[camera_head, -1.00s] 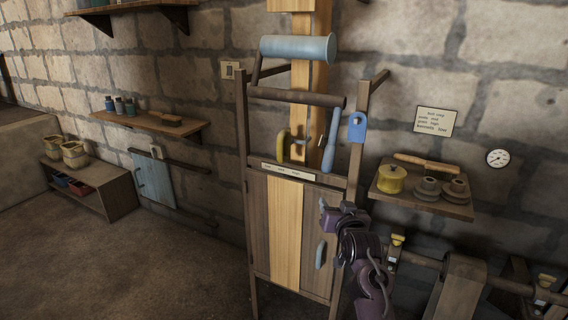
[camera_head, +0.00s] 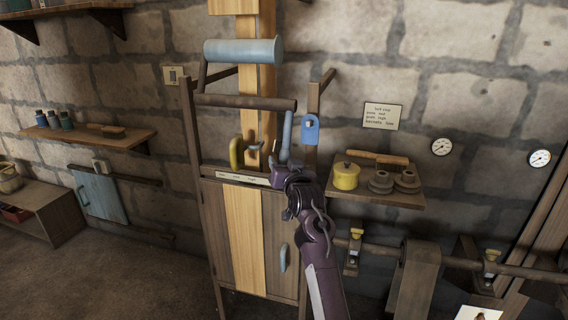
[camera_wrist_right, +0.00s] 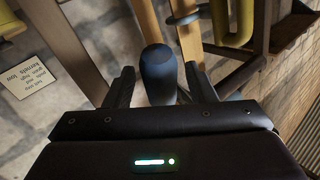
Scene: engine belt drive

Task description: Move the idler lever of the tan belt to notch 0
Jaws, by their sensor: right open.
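The tan belt (camera_head: 267,105) runs vertically through the wooden frame, behind the blue roller and a dark bar. A blue-handled lever (camera_head: 287,130) stands nearly upright beside the belt's right edge. My right gripper (camera_head: 283,163) is at the lever's lower end. In the right wrist view the rounded blue handle (camera_wrist_right: 158,72) sits between the open fingers of my right gripper (camera_wrist_right: 160,85), with a gap visible on each side. A pale label strip (camera_head: 240,177) lies below; its marks are too small to read, and my gripper covers its right end. My left gripper is out of view.
A yellow curved handle (camera_head: 236,152) is left of the lever, and a blue tag (camera_head: 310,130) hangs on the right post. A shelf (camera_head: 385,198) with a yellow pot (camera_head: 346,176) juts out close to the right of my arm.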

